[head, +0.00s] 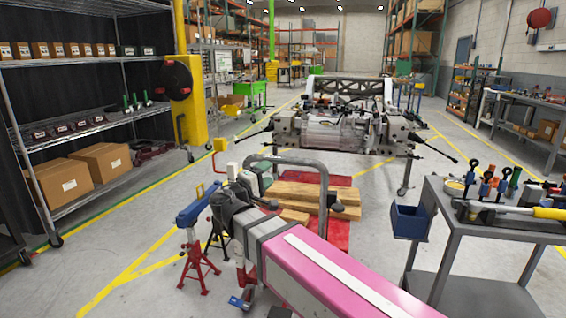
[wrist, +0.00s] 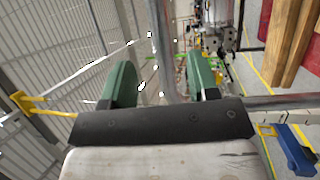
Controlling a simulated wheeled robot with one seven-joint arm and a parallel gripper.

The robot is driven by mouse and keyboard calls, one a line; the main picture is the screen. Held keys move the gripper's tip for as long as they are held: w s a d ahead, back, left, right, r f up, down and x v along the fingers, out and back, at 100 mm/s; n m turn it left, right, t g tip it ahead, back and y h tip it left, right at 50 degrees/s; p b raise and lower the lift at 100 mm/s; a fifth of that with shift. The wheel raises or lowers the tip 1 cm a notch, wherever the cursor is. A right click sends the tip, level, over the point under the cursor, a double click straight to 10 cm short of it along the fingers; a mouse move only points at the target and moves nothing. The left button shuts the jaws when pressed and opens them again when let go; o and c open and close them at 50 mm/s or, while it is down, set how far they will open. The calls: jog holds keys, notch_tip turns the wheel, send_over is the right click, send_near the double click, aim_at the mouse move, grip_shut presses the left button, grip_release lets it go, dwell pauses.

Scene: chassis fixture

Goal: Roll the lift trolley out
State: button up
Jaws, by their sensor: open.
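The lift trolley has a red platform (head: 338,236) bearing wooden beams (head: 300,194) and a grey tubular handle (head: 298,160) at its near end. My gripper (head: 258,178), with green fingers, is at the left part of the handle in the head view. In the wrist view my gripper (wrist: 160,62) is open, with the handle tube (wrist: 163,45) running between its fingers. Whether either finger touches the tube cannot be told. The beams (wrist: 292,45) show at the upper right there. My arm hides part of the trolley's near end.
A chassis (head: 340,125) stands on a fixture behind the trolley. Red and blue jack stands (head: 196,262) are close on the left. A grey tool cart (head: 490,222) with a blue bin (head: 409,221) stands right. Shelving (head: 95,120) lines the left; floor between is partly free.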

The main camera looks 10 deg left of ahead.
aim_at(283, 162)
jog(key=x, duration=0.9)
jog(key=shift+w, duration=0.1)
grip_shut()
jog(key=shift+s+d+f, duration=0.1)
jog(key=shift+s, duration=1)
grip_release()
jog(key=shift+w, duration=0.15)
